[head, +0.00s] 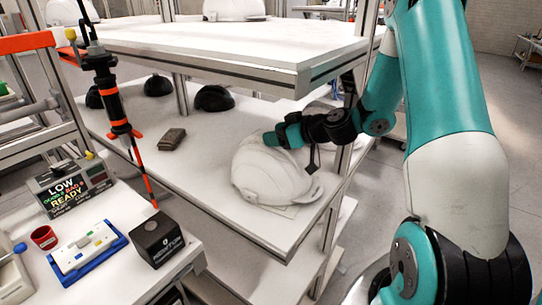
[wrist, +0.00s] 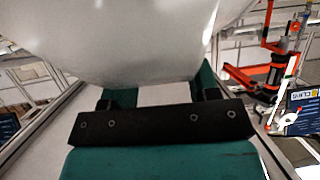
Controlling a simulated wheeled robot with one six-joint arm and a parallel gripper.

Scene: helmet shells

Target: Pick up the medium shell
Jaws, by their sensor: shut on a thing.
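A white helmet shell (head: 265,172) is at the right end of the lower shelf, with its rim towards the shelf. It fills the top of the wrist view (wrist: 130,40). I take it for the medium shell. My gripper (head: 282,136) reaches in from the right beneath the upper shelf and is shut on the shell's upper edge. In the wrist view my teal fingers (wrist: 160,93) are at the shell's near edge. The fingertips are partly hidden by the shell. I cannot tell whether the shell still touches the shelf.
The upper shelf (head: 240,60) hangs close above my arm and carries more white shells (head: 234,9). Black domes (head: 213,98) and a small brown block (head: 172,139) lie on the lower shelf (head: 205,190). A shelf post stands near my wrist. A workbench is at left.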

